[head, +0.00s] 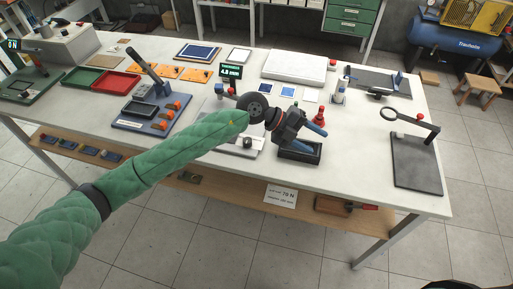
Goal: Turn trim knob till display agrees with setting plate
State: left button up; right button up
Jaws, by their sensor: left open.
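My left gripper (310,139) is over the front middle of the table, at the end of my green-sleeved arm. Its two blue fingers are spread apart with nothing visible between them. A small dark display (231,71) with green digits, apparently 4.8, stands behind it. A white plate (281,195) printed with 70 N is at the table's front, below the top. A dark round knob (247,143) sits on a pale base left of the gripper; I cannot tell whether it is the trim knob. My arm partly hides that base. My right gripper is out of view.
A dark open box (300,154) lies just under the left gripper. A red-topped piece (319,115) stands close behind the fingers. A blue lever fixture (148,112) is to the left, and a magnifier stand (416,160) to the right. The tabletop between box and stand is clear.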

pick_arm(q)
jog(key=w+a+f+t+y, duration=0.1)
jog(key=w+a+f+y, duration=0.5)
jog(key=w+a+y, duration=0.15)
jog(key=n+t+y, duration=0.2)
jog(key=y, duration=0.3)
send_over(247, 140)
jog(key=shift+d, duration=0.1)
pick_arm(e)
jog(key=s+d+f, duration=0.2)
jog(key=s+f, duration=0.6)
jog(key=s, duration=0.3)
pick_arm(q)
jog(key=shift+f+p, duration=0.35)
jog(key=shift+f, duration=0.05)
notch_tip(247, 140, down, 5)
jog(key=p, duration=0.3)
jog(key=shift+f, duration=0.1)
jog(key=shift+f+p, duration=0.35)
jog(key=shift+f, duration=0.6)
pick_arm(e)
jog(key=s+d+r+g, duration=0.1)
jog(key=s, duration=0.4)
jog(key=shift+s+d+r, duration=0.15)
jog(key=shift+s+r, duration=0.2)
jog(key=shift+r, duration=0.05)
pick_arm(q)
jog(key=c, duration=1)
